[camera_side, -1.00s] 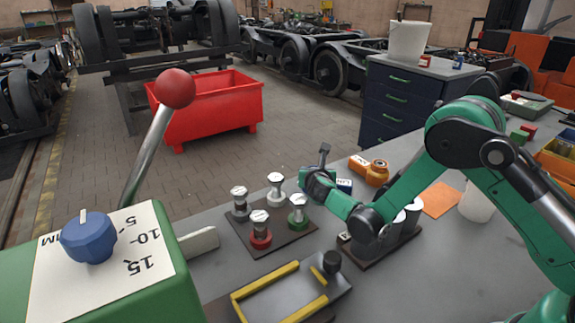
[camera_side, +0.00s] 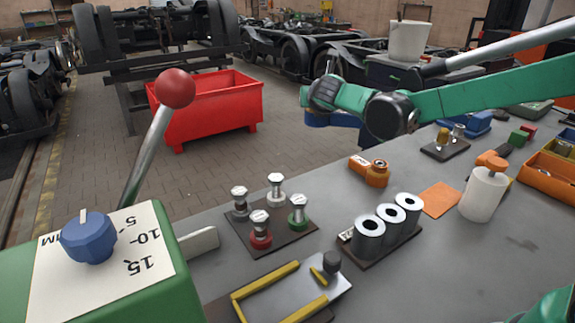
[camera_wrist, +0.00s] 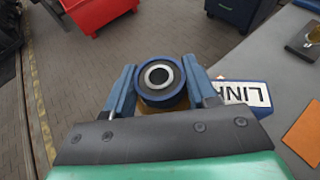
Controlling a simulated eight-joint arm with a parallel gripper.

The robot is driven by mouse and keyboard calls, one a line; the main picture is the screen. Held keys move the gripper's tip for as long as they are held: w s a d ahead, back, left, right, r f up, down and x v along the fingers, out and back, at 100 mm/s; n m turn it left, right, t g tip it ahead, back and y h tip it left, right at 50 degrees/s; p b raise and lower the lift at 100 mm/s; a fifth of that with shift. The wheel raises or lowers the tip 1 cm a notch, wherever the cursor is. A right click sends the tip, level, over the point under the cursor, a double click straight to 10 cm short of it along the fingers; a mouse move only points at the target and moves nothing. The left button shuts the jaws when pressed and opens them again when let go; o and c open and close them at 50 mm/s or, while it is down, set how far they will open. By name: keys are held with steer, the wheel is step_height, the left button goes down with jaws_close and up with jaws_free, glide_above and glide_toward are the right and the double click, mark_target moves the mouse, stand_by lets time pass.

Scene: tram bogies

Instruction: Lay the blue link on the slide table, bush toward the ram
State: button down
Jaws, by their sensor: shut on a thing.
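The blue link (camera_wrist: 245,93) is in my gripper (camera_wrist: 160,84), its round bush with a metal sleeve between the two jaws in the wrist view. The link's label end sticks out to the right. In the side view the link (camera_side: 338,119) hangs under my gripper (camera_side: 322,100), raised above the bench; its far part is partly hidden by my arm. The slide table (camera_side: 290,290), a grey plate with yellow rails and a dark knob, is at the bottom centre, well below and nearer the camera.
An orange link (camera_side: 375,174) lies on the bench. A dark plate with several coloured-collar pins (camera_side: 262,232) and a rack of grey sleeves (camera_side: 385,228) stand near the slide table. A green machine (camera_side: 130,260) with a dial and red-knobbed lever is at left.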

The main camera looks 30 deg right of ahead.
step_height(320, 180, up, 2)
steer(key=s+a+r+n+t+y, duration=0.1)
steer(key=s+a+r, duration=0.1)
steer(key=s, duration=0.3)
steer(key=s+a+r+n+y, duration=0.2)
steer(key=s+r, duration=0.1)
steer(key=s, duration=0.2)
steer(key=shift+s+a+r+t, duration=0.2)
steer(key=shift+s+a+t, duration=0.1)
steer(key=shift+t, duration=0.1)
steer(key=shift+w, duration=0.1)
steer(key=w+d+f+m+h, duration=0.1)
steer(key=w, duration=0.2)
steer(key=w+d+f+m+g+h, duration=0.1)
steer(key=w+d, duration=0.1)
steer(key=w, duration=0.1)
steer(key=w+d+f+h, duration=0.1)
steer(key=w+f, duration=0.1)
steer(key=w, duration=0.2)
steer(key=shift+d+f+m+g, duration=0.1)
steer(key=shift+d+m+g, duration=0.05)
steer(key=shift+m+g, duration=0.2)
steer(key=shift+w+d+f, duration=0.1)
steer(key=shift+w+f, duration=0.05)
steer(key=shift+f, duration=0.1)
glide_above(313, 189)
step_height(313, 189, down, 20)
steer(key=shift+r, duration=0.1)
